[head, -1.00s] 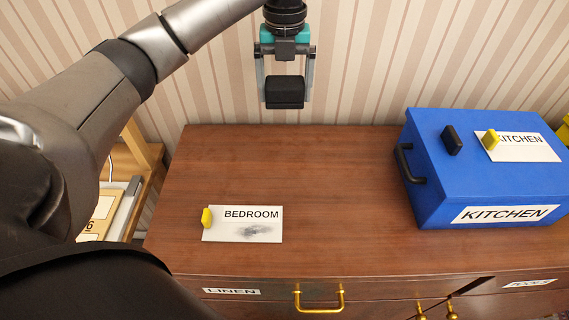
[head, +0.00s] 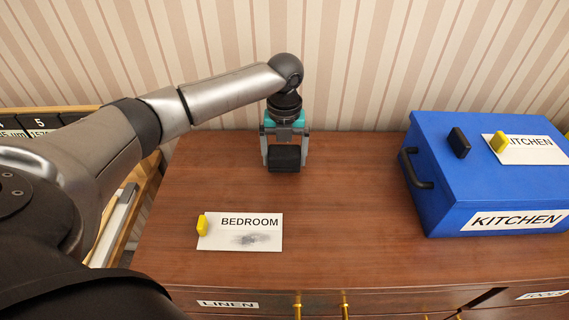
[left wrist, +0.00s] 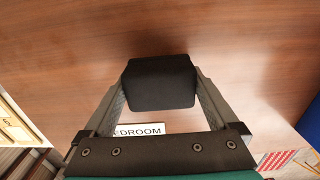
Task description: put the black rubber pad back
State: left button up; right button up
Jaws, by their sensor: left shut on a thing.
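The black rubber pad (head: 284,158) is a thick dark block held between the fingers of my left gripper (head: 285,155). The gripper points down over the back part of the wooden dresser top (head: 340,200). In the left wrist view the pad (left wrist: 161,82) sits between both fingertips, with wood behind it. I cannot tell whether its underside touches the dresser top. My right gripper is not in view.
A white BEDROOM card (head: 240,232) with a dark smudge and a yellow piece (head: 202,225) lies front left. A blue KITCHEN box (head: 480,185) stands at right, with a small black block (head: 459,142) and a yellow-marked card (head: 532,149) on its lid. The dresser's middle is clear.

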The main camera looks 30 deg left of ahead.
aim_at(285, 150)
pick_arm(q)
jog(key=shift+f, duration=1.15)
jog(key=shift+f, duration=0.2)
jog(key=o, duration=0.8)
jog(key=shift+r, duration=0.15)
notch_tip(285, 150, up, 12)
jog(key=shift+r+p, duration=0.1)
jog(key=shift+p, duration=1.05)
